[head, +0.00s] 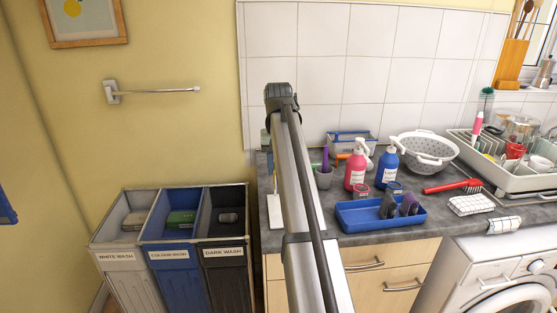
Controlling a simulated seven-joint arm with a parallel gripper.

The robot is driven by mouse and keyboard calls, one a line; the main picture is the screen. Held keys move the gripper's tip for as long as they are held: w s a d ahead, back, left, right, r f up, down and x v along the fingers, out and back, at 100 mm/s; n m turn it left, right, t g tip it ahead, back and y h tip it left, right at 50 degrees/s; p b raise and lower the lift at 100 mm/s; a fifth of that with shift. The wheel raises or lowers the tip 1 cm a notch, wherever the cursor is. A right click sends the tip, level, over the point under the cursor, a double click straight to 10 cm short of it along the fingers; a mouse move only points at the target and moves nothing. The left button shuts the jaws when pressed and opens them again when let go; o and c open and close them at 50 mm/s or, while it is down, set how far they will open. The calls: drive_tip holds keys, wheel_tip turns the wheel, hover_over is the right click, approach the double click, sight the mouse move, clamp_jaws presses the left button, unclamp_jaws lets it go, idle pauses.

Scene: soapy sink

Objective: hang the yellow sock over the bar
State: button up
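The bar (160,91) is a short chrome rail on the yellow wall at the upper left. A bracket holds its left end, its right end is free, and nothing hangs on it. I cannot make out a yellow sock; part of the counter is hidden behind my arm. My arm rises from the bottom centre to a dark joint in front of the tiles. My gripper does not show, so its state and hold are hidden.
Three laundry bins (170,252) stand below the bar. The counter (350,234) holds a blue tray (360,222), a pink bottle (355,168), a blue bottle (386,172), a colander (425,150), a red brush (452,187) and a dish rack (528,183). The wall around the bar is clear.

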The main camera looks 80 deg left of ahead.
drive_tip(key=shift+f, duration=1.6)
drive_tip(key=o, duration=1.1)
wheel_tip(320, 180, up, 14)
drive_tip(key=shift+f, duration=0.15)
